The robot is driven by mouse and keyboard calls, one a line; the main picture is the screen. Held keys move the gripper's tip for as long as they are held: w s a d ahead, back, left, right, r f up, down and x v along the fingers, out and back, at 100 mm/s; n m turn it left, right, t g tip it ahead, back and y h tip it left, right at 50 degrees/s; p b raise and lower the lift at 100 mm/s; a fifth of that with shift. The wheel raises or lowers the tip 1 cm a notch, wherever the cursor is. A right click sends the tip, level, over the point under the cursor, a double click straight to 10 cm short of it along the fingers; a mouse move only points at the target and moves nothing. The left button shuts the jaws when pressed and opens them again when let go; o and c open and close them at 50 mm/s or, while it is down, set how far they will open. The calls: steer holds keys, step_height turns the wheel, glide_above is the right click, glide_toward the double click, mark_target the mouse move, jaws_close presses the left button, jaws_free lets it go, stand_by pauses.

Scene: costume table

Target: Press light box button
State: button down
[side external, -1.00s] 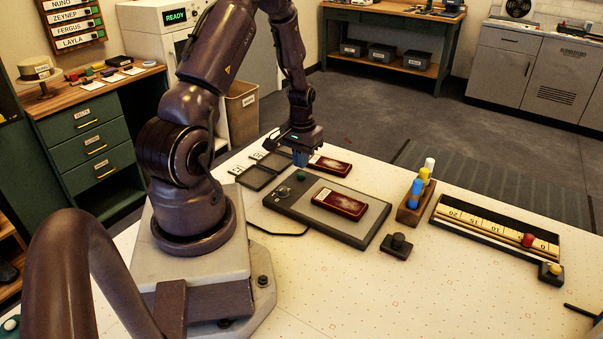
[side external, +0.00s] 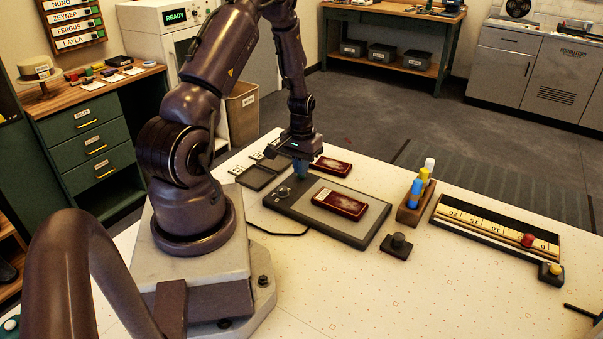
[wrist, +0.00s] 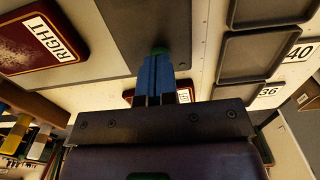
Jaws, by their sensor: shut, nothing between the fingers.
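The light box (side external: 278,207) is a flat dark grey panel on the white table, with a small round knob (side external: 283,192) at its left end. Its green button (wrist: 158,50) shows as a sliver just beyond my fingertips in the wrist view, and is hidden behind the fingers in the side view. My gripper (side external: 301,177) points down with its blue fingers together and empty, right at the button. Fingertips and button look in contact or nearly so; I cannot tell if the button is pressed in. A red case labelled RIGHT (side external: 340,204) lies on the light box.
Another red case (side external: 333,167) lies behind the light box. Small dark trays (side external: 255,178) are at its left. A black knob box (side external: 397,246), a rack of coloured tubes (side external: 408,213) and a ruler tray (side external: 480,245) stand to the right. The table front is clear.

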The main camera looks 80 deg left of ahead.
steer(key=shift+f, duration=0.3)
steer(key=shift+r, duration=3.8)
steer(key=s+d+r+m+t, duration=0.1)
steer(key=d+r+m, duration=0.3)
steer(key=d+r, duration=0.8)
steer(key=s+d+r+m+t, duration=0.2)
steer(key=d+r+m+t, duration=0.2)
steer(key=d+r, duration=0.8)
steer(key=d+m, duration=0.1)
steer(key=d, duration=0.4)
steer(key=shift+s+r+t, duration=0.15)
steer(key=shift+t, duration=0.15)
steer(key=shift+d, duration=0.1)
